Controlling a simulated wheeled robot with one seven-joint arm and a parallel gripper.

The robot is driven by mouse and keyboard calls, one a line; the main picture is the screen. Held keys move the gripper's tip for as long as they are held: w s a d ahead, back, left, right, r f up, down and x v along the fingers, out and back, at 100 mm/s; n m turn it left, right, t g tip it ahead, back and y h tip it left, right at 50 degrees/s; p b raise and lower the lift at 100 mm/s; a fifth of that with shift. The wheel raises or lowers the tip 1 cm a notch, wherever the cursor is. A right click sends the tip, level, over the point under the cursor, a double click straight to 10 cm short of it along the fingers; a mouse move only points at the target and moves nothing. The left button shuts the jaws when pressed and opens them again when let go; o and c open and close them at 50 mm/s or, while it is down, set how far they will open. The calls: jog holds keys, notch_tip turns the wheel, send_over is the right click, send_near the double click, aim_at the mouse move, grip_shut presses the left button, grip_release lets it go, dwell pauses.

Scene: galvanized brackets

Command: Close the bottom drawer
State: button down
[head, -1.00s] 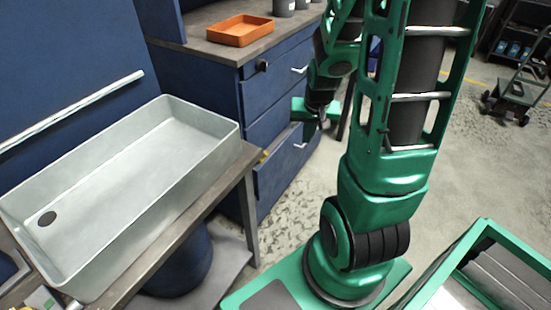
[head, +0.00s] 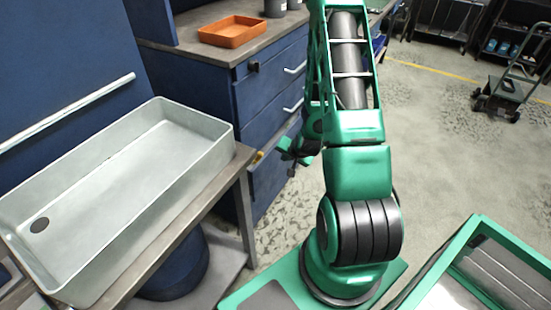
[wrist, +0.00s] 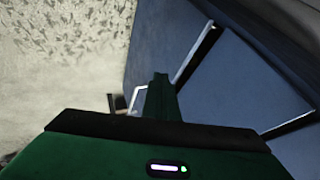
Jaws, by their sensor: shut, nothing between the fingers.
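The blue drawer cabinet (head: 245,110) stands under the worktop, with silver handles on its upper drawers. Its bottom drawer (head: 268,178) appears to stand out a little, with a yellowish thing at its top edge. My gripper (head: 291,170) is shut and empty, low in front of this drawer, and it hides part of the front and the handle. In the wrist view my gripper (wrist: 158,90) points at blue panels (wrist: 230,70) with a pale edge and a dark gap between them. A silver handle (wrist: 138,98) shows beside the finger. Contact cannot be told.
A pale sink basin (head: 120,190) on a bench is at the left, with a dark blue bin (head: 175,265) below. An orange tray (head: 232,30) and grey cups lie on the worktop. Speckled floor (head: 430,130) is open at the right; a trolley (head: 505,95) stands farther back.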

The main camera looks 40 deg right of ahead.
jog(key=shift+w+f, duration=1.3)
jog(key=shift+w, duration=0.25)
jog(key=shift+w+f, duration=1.25)
jog(key=shift+w, duration=0.25)
jog(key=shift+w+f, duration=1.3)
jog(key=shift+w, duration=0.25)
jog(key=shift+d, duration=0.1)
